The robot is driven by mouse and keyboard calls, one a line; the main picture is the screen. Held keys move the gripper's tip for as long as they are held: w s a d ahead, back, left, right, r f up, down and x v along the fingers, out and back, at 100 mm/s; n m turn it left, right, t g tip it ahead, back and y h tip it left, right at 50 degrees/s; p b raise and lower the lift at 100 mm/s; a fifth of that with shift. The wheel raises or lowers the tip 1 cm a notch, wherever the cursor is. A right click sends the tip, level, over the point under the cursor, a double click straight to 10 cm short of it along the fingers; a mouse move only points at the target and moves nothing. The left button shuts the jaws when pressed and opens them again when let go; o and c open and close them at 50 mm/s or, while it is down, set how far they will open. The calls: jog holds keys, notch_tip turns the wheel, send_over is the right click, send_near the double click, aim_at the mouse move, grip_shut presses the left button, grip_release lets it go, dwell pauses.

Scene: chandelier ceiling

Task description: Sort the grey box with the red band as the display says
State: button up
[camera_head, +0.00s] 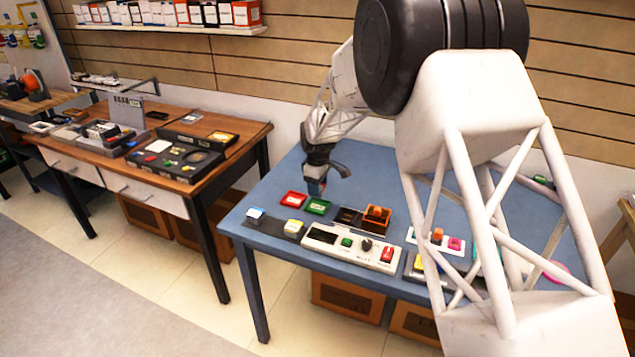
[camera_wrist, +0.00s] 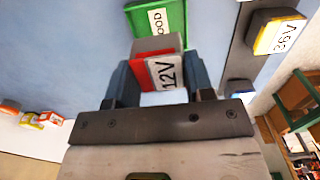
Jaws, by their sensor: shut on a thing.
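My gripper (camera_head: 316,188) is above the blue table, behind the red and green trays. In the wrist view its two blue fingers (camera_wrist: 160,84) are shut on the grey box with the red band (camera_wrist: 162,71), which has a white label reading 12V. The box is hard to make out in the head view. The green tray (camera_head: 318,206), labelled GOOD, shows just past the box in the wrist view (camera_wrist: 183,20). The red tray (camera_head: 293,199) lies left of it.
A dark strip near the front left bears a yellow-and-white box (camera_head: 293,227) and a blue-and-white box (camera_head: 256,214). The panel has a knob (camera_head: 366,245) and a red switch (camera_head: 387,254). An orange item (camera_head: 377,214) stands right of the green tray. The table behind the trays is clear.

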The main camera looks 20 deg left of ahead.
jog(key=shift+f, duration=1.35)
jog(key=shift+f, duration=1.1)
dwell(2.0)
jog(key=o, duration=1)
jog(key=shift+o, duration=0.5)
jog(key=o, duration=0.3)
jog(key=shift+r, duration=3.75)
